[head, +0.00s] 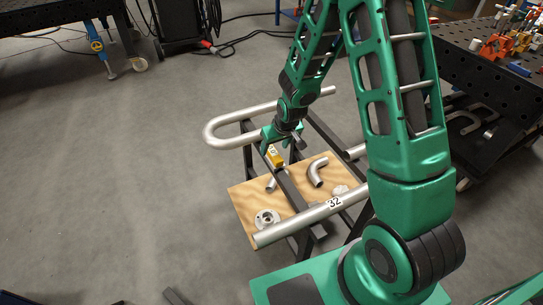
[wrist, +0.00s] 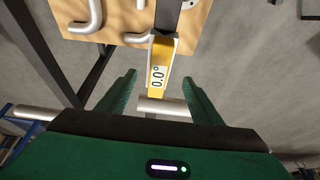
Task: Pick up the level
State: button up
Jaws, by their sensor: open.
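The level is a small yellow box (head: 275,157) with a light display in the head view. My gripper (head: 283,141) is over the frame, close to the level. In the wrist view its two green fingers (wrist: 160,77) are spread, with the near end of the level between them in the picture. The fingers do not visibly touch it. Its exact height above the level cannot be told.
A bent silver tube (head: 222,140) crosses the dark frame at the gripper, and a straight tube marked 32 (head: 308,217) crosses in front. A wooden board (head: 243,202) below holds elbows and a flange (head: 267,218). Dark tables stand at the back left and right. The left floor is clear.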

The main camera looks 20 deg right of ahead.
aim_at(273, 151)
jog(key=shift+w+x, duration=0.15)
jog(key=shift+x, duration=1.4)
jog(key=shift+w+x, duration=0.1)
jog(key=shift+x, duration=1.4)
jog(key=shift+d, duration=0.1)
jog(key=c, duration=1.2)
